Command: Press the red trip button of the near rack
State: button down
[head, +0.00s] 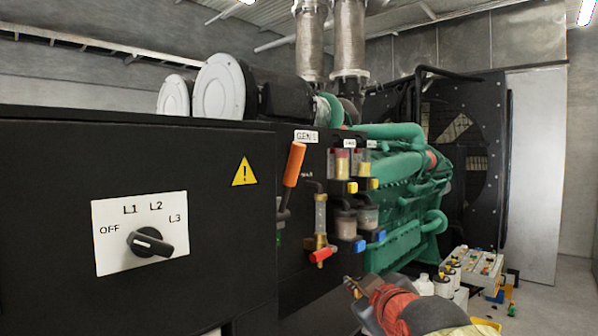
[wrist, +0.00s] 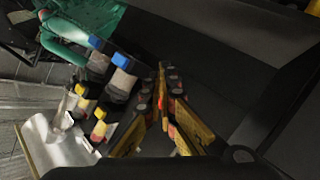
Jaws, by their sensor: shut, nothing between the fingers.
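I cannot make out a red trip button for certain in either view. The rack (head: 320,200) nearest me is a dark panel beside the black cabinet, with several clear bowls (head: 343,163) with yellow and blue fittings. A brass valve with a red handle (head: 322,254) and an orange-handled lever (head: 294,165) are at its left. My gripper (head: 350,284) is shut and empty, low in front of the rack, below and right of the red handle. In the wrist view, my gripper's fingertips (wrist: 162,68) meet beside the bowls. A small red spot shows between the fingers; I cannot tell what it is.
The black cabinet (head: 60,220) with a rotary selector (head: 150,242) fills the left. A green engine (head: 400,205) stands behind the rack. A crate of bottles (head: 475,265) and loose items are on the floor at right. Open floor (head: 550,305) lies beyond them.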

jog(key=w+a+r+n+t+y+p, duration=0.1)
jog(key=w+r+n+t, duration=0.2)
jog(key=r, duration=2.2)
jog(key=n+t, duration=0.4)
jog(key=shift+a+r+t+p, duration=0.25)
jog(key=shift+a+t+p, duration=0.1)
jog(key=shift+a+t, duration=0.05)
jog(key=shift+w, duration=0.1)
jog(key=w+a+p, duration=0.5)
jog(key=a, duration=0.2)
jog(key=shift+w+p, duration=0.2)
jog(key=shift+p, duration=0.2)
jog(key=shift+w+a, duration=0.1)
jog(key=shift+w+a, duration=0.15)
jog(key=shift+a, duration=0.05)
